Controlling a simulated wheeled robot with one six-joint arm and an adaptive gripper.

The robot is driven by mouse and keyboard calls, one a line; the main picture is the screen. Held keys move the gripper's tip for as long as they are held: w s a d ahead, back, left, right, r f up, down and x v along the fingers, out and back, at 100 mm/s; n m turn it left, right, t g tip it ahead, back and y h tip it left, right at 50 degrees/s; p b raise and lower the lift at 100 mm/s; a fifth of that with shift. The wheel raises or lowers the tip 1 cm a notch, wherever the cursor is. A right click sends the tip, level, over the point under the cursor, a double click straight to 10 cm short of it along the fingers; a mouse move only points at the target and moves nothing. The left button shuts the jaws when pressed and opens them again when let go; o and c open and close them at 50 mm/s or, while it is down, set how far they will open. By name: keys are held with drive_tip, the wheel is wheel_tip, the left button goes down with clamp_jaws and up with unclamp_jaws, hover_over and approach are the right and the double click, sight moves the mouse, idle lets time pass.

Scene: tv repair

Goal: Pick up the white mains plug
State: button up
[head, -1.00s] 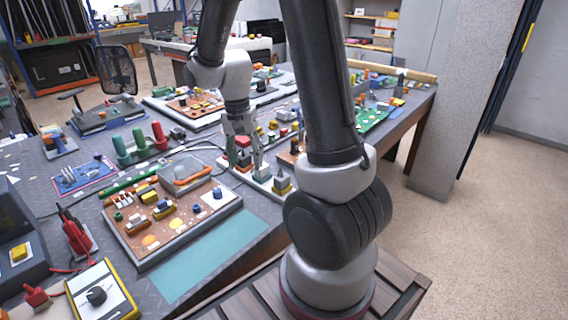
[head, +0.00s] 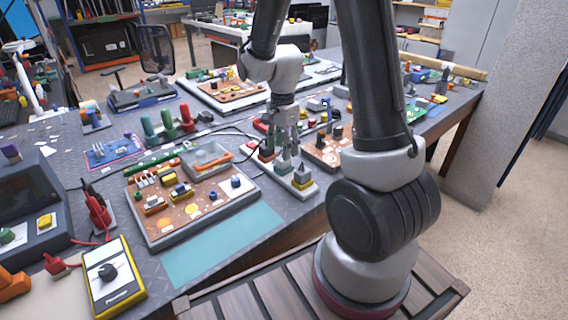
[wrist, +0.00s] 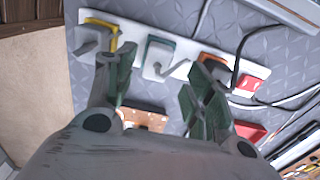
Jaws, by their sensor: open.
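A white power strip (wrist: 183,67) with several plugs in a row lies on the worktable; it also shows in the head view (head: 311,190). In the wrist view a white plug on a green base (wrist: 158,56) sits in the strip, between my two fingertips in the picture. A grey plug on a yellow base (wrist: 92,38) is to its left. A greyish plug on an orange base (wrist: 208,70) is to its right, partly hidden by a finger. My gripper (wrist: 160,78) is open and empty above the strip; in the head view (head: 283,147) it points down and hides part of the row.
A red block (wrist: 248,83) sits at the strip's other end, with dark cables (wrist: 238,50) beside it. A circuit board tray (head: 190,205) stands left of the strip. A teal mat (head: 220,245) is clear at the table's front. Another brown board (head: 330,150) is close behind the strip.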

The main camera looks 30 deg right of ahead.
drive_tip(key=f, duration=0.4)
drive_tip(key=shift+s+f, duration=0.2)
drive_tip(key=c, duration=1.1)
wheel_tip(320, 180, up, 10)
drive_tip(key=shift+r, duration=0.1)
drive_tip(key=shift+s+a+f, duration=0.55)
drive_tip(key=shift+s+a, duration=0.25)
drive_tip(key=shift+a, duration=0.1)
drive_tip(key=shift+s+a+f, duration=0.55)
drive_tip(key=shift+s+a, duration=0.2)
drive_tip(key=shift+a, duration=0.15)
drive_tip(key=shift+s, duration=0.1)
